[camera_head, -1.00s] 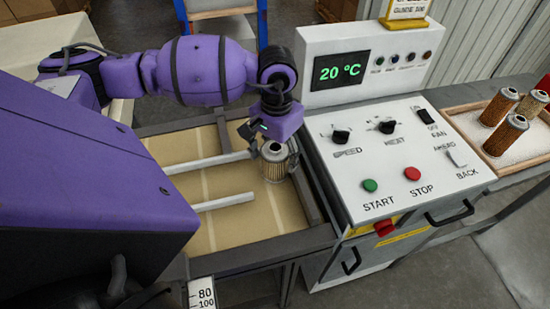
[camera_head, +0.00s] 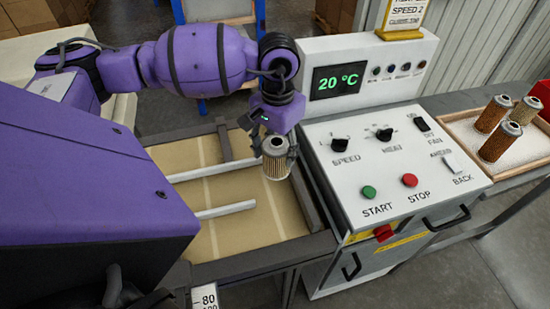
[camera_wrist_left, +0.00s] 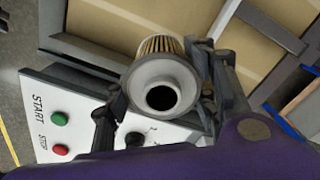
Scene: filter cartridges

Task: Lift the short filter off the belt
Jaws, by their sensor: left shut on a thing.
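The short filter (camera_head: 276,160) is a small pleated cylinder with a grey metal end cap. My left gripper (camera_head: 274,141) is shut on it near the upper end and holds it roughly upright, seemingly above the tan belt (camera_head: 235,235). In the left wrist view, the filter (camera_wrist_left: 160,85) shows its round cap and dark centre hole, between the two dark fingers of the left gripper (camera_wrist_left: 163,96). The belt lies behind it there. My right gripper is not in view.
The control panel (camera_head: 395,170) stands close on the right of the filter. Two pale guide rails (camera_head: 225,210) cross the belt on the left. A dark frame (camera_head: 315,245) edges the belt. A wooden tray (camera_head: 528,165) with three brown filters stands at the far right.

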